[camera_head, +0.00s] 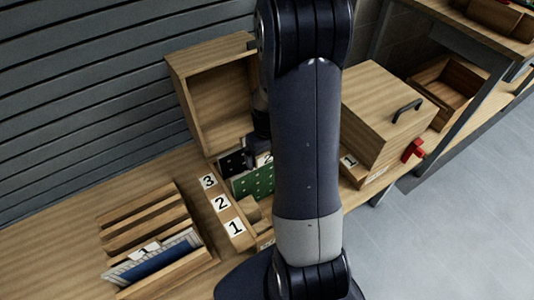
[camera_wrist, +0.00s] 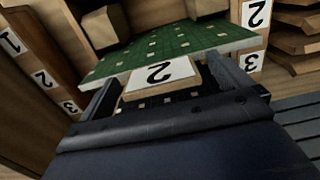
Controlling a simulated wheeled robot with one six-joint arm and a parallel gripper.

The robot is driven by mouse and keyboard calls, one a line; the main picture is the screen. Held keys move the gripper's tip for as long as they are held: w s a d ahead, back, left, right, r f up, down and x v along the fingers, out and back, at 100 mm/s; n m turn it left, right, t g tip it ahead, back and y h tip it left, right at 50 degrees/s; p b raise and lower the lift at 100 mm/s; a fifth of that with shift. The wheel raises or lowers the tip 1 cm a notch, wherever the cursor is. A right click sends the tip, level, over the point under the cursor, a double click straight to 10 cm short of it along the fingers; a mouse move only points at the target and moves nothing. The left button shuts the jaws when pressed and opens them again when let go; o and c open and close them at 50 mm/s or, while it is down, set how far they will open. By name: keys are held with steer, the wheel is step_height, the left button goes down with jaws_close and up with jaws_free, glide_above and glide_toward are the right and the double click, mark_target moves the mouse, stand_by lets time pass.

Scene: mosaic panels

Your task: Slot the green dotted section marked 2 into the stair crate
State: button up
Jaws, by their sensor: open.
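The green dotted section (camera_head: 255,182) stands in the stair crate (camera_head: 250,236), whose end steps carry labels 3, 2 and 1. In the wrist view the green section (camera_wrist: 165,48) shows its white dots and a tab marked 2 (camera_wrist: 160,73). My gripper (camera_wrist: 165,78) is open, with one finger on each side of that tab. A dark dotted section (camera_head: 232,163) stands behind the green one. My arm hides much of the crate's right side, and how deep the green section sits cannot be told.
A wooden rack (camera_head: 190,253) at left holds a blue section (camera_head: 152,257) marked 1. An open wooden box (camera_head: 222,98) stands behind the crate. A lidded box (camera_head: 385,105) with a dark handle and a red part (camera_head: 412,150) stand at right. Bare bench lies left of the rack.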

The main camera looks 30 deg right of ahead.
step_height(320, 180, up, 11)
steer(key=shift+f+p, duration=0.1)
steer(key=shift+p, duration=0.6)
steer(key=shift+f, duration=0.1)
step_height(320, 180, down, 10)
steer(key=shift+r+b, duration=0.1)
steer(key=shift+b, duration=0.25)
steer(key=shift+r, duration=0.3)
steer(key=shift+f, duration=0.1)
stand_by(0.3)
